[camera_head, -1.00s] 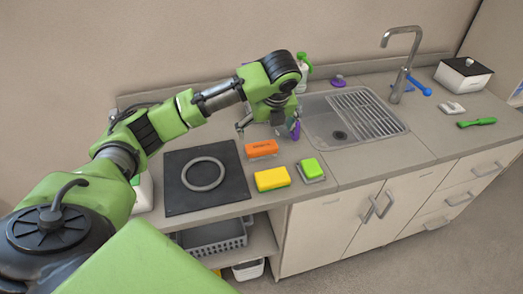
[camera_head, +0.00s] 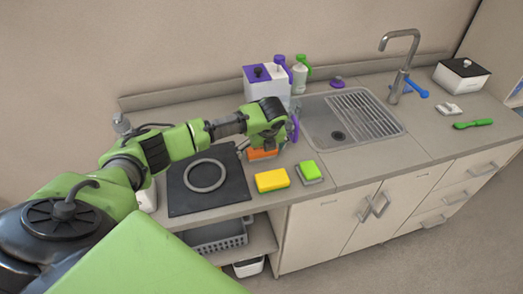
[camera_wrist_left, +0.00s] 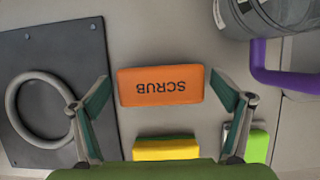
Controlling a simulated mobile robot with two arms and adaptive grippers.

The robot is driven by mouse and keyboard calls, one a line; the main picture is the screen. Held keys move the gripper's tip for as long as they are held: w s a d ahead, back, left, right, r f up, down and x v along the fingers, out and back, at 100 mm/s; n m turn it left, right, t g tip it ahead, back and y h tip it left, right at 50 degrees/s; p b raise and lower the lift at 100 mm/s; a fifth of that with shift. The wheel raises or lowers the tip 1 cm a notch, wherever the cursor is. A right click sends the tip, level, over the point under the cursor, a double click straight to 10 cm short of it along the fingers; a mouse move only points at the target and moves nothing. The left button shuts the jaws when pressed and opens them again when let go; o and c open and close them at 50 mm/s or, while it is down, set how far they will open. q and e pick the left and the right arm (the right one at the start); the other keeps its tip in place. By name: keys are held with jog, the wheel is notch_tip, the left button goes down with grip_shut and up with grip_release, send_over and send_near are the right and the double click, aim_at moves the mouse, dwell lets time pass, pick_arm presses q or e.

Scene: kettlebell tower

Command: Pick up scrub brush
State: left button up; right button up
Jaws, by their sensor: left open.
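The scrub brush appears as an orange block marked "SCRUB" (camera_wrist_left: 160,86) lying flat on the counter, with no bristles visible. In the head view the orange block (camera_head: 259,155) is partly hidden by my left gripper (camera_head: 263,148), which is low above it. In the left wrist view my left gripper (camera_wrist_left: 160,79) is open and empty, one finger at each side of the block's short ends, with a gap on both sides. I cannot tell the exact height above the counter. My right gripper is not in view.
A yellow sponge (camera_head: 271,180) and a green sponge (camera_head: 310,170) lie nearer the front edge. A dark hob plate (camera_head: 233,187) is to the left. A white purple-lidded container (camera_head: 258,83) and bottles (camera_head: 300,77) stand behind. The sink (camera_head: 323,120) is to the right.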

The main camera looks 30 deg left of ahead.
pick_arm(q)
jog(key=c, duration=1.2)
jog(key=shift+w+r, duration=0.1)
jog(key=shift+r, duration=0.45)
jog(key=s+r+b, duration=0.4)
jog(key=s+r, duration=0.8)
jog(key=s, duration=0.2)
jog(key=shift+f, duration=0.1)
